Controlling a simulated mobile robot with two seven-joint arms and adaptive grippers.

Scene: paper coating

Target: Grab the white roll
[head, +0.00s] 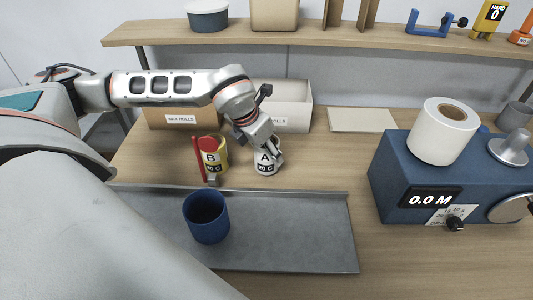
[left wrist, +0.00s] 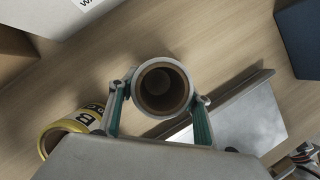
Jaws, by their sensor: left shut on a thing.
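The white roll (head: 437,145) with a brown core stands on top of the blue machine (head: 398,180) at the right in the head view, well apart from my left gripper. My left gripper (head: 265,150) is pointed down at the white can marked A (head: 265,168) on the table. In the left wrist view, my left gripper (left wrist: 160,108) has its fingers on both sides of a round open can (left wrist: 162,67) with a brownish inside, and is shut on it. My right gripper is not in view.
A blue cup (head: 206,220) stands on the grey tray (head: 300,240) in front. Bins labelled for rolls stand behind, under a shelf (head: 350,40). A flat pale stack (head: 362,120) lies at the back.

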